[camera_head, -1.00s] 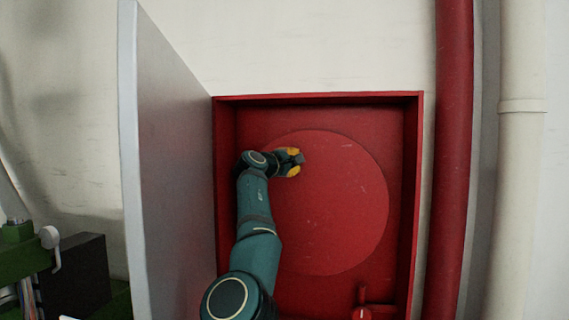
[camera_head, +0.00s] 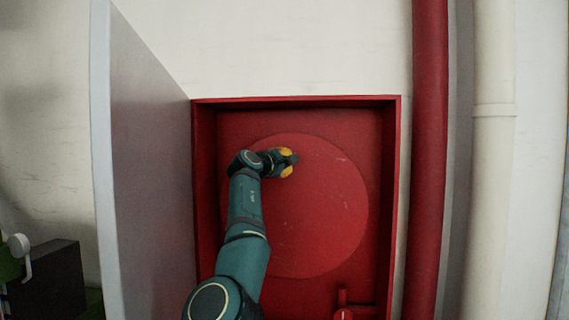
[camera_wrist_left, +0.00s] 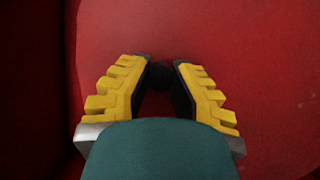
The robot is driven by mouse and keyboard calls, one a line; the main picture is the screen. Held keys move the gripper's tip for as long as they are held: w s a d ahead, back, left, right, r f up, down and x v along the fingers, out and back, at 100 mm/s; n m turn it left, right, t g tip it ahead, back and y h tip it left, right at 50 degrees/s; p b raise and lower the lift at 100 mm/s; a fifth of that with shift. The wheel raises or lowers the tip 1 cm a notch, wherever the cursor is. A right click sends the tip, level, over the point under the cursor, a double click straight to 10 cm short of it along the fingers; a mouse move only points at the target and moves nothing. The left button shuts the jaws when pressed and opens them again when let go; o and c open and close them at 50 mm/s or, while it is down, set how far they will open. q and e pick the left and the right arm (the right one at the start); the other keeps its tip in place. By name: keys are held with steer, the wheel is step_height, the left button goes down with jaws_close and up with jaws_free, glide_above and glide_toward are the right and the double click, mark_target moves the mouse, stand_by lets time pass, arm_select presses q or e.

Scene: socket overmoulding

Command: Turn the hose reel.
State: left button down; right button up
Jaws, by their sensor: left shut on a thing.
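The hose reel (camera_head: 325,210) is a large round red disc inside a red wall cabinet. My left gripper (camera_head: 287,162) is at the upper left part of the disc. It is shut on a small dark handle (camera_head: 294,158) that stands out from the disc. In the left wrist view the yellow-padded fingers of the gripper (camera_wrist_left: 158,85) close on the dark round handle (camera_wrist_left: 158,74), which they partly hide. The disc's red face (camera_wrist_left: 240,50) fills most of that view. My right gripper is not in view.
The cabinet (camera_head: 391,200) has its grey door (camera_head: 150,180) swung open on the left, beside my arm. A red valve (camera_head: 344,312) sits at the cabinet's lower right. A red pipe (camera_head: 428,150) and a cream pipe (camera_head: 492,180) run vertically on the right.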

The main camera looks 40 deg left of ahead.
arm_select(q)
steer(key=c, duration=0.8)
jaws_free()
steer(key=shift+s+d+r, duration=0.2)
steer(key=shift+r, duration=0.15)
steer(key=shift+w+a+f, duration=0.1)
steer(key=shift+f, duration=0.05)
steer(key=s+d, duration=0.2)
steer(key=s, duration=1)
steer(key=shift+f, duration=0.1)
